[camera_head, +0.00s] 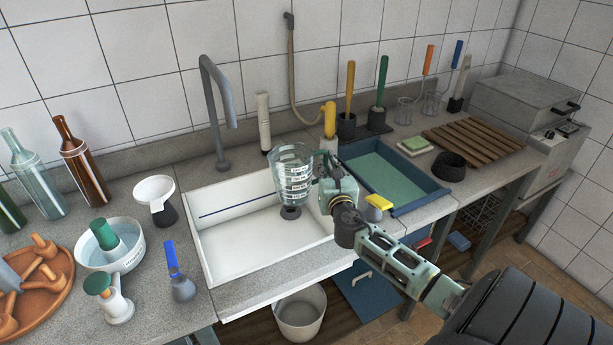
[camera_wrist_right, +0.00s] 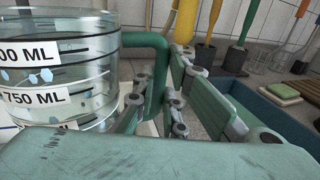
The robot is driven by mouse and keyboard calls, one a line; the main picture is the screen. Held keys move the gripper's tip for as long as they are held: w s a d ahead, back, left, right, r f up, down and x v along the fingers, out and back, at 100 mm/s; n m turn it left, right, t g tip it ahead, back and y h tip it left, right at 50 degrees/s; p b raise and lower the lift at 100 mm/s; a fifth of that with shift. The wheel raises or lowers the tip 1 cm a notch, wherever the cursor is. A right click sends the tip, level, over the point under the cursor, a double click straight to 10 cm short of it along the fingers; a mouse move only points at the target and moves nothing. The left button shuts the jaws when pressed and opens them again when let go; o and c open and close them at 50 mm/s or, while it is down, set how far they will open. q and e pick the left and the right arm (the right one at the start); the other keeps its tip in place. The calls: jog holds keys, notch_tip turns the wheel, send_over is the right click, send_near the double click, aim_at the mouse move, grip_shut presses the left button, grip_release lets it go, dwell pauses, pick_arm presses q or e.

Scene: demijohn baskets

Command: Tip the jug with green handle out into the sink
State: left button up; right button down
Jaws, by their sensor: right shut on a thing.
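The clear jug (camera_head: 291,170) with volume labels is over the right part of the white sink (camera_head: 215,262). It looks upright, with its mouth up. My right gripper (camera_head: 328,172) is shut on its green handle, at the jug's right side. In the right wrist view the jug (camera_wrist_right: 62,75) fills the left, and the green handle (camera_wrist_right: 158,60) runs into the fingers of my right gripper (camera_wrist_right: 165,105). Drops show on the glass; how much liquid is inside is hard to tell. My left gripper is not in view.
A grey tap (camera_head: 212,100) stands behind the sink. A white tub (camera_head: 110,243), a blue-handled brush (camera_head: 177,275) and bottles (camera_head: 82,160) stand to the left.

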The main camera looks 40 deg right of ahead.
jog(key=shift+s+a+r+p, duration=0.2)
jog(key=shift+s+r+p, duration=0.05)
jog(key=shift+r+p, duration=0.25)
jog(key=s+p, duration=0.1)
jog(key=s+a+r+p, duration=0.2)
jog(key=shift+s+r, duration=0.1)
jog(key=shift+s, duration=0.3)
jog(key=shift+a, duration=0.1)
jog(key=s+a+f+n+t+y+b, duration=0.1)
jog(key=s+a+n+y, duration=0.2)
jog(key=a, duration=0.6)
jog(key=s+a+f+t+y, duration=0.1)
jog(key=s+a+y, duration=0.1)
jog(key=s+a, duration=0.5)
jog(key=s+a+n+t+y+b, duration=0.1)
jog(key=s+a+n+y, duration=0.15)
jog(key=a, duration=0.85)
jog(key=s+a+r+y, duration=0.2)
jog(key=s+a+r, duration=0.1)
jog(key=s+a, duration=0.2)
jog(key=shift+a+r+n+b, duration=0.4)
jog(key=shift+a+n, duration=0.05)
jog(key=shift+a, duration=0.6)
